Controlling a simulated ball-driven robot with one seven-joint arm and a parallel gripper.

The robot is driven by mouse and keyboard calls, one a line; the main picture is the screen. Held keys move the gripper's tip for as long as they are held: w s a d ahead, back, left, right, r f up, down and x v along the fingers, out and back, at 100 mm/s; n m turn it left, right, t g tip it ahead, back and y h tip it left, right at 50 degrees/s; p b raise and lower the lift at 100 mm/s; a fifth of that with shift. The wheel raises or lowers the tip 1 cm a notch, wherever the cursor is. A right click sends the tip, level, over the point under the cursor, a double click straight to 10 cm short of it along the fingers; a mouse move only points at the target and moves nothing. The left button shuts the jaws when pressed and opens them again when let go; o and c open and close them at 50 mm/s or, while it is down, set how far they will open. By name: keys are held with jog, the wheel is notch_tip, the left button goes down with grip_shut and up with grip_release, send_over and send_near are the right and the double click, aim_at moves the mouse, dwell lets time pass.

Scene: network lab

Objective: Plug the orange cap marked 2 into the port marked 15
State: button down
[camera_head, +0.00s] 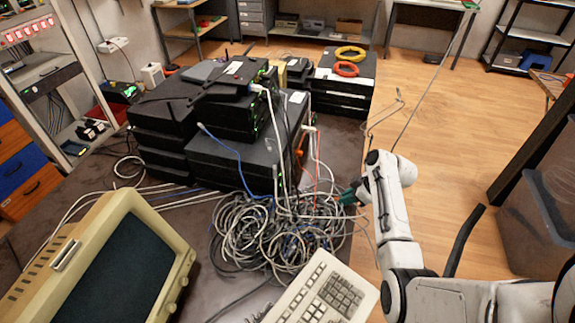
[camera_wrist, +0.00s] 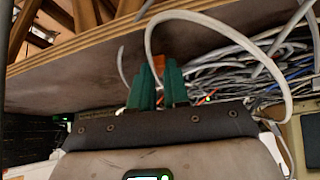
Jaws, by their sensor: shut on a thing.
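My gripper (camera_head: 352,194) is beside the right edge of the dark table, close to the cable tangle. In the wrist view its two green fingers (camera_wrist: 158,82) are closed around a small orange piece (camera_wrist: 159,62), which looks like the orange cap. Only its upper part shows between the fingers, and I cannot read a mark on it. A pale grey cable (camera_wrist: 205,18) loops over the fingers; I cannot tell whether it joins the cap. Stacked black network boxes (camera_head: 232,162) stand behind and left of my gripper. No port marked 15 can be made out.
A large tangle of grey cables (camera_head: 268,232) lies between the boxes and a beige keyboard (camera_head: 322,292). A beige monitor (camera_head: 118,262) is at front left. Orange and yellow cable coils (camera_head: 347,69) lie on another black stack. Wood floor (camera_head: 440,150) is open to the right.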

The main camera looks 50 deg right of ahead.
jog(key=shift+r, duration=0.1)
dwell(0.4)
jog(key=shift+r+p, duration=2.15)
jog(key=shift+r, duration=0.25)
jog(key=c, duration=1.7)
grip_release()
grip_shut()
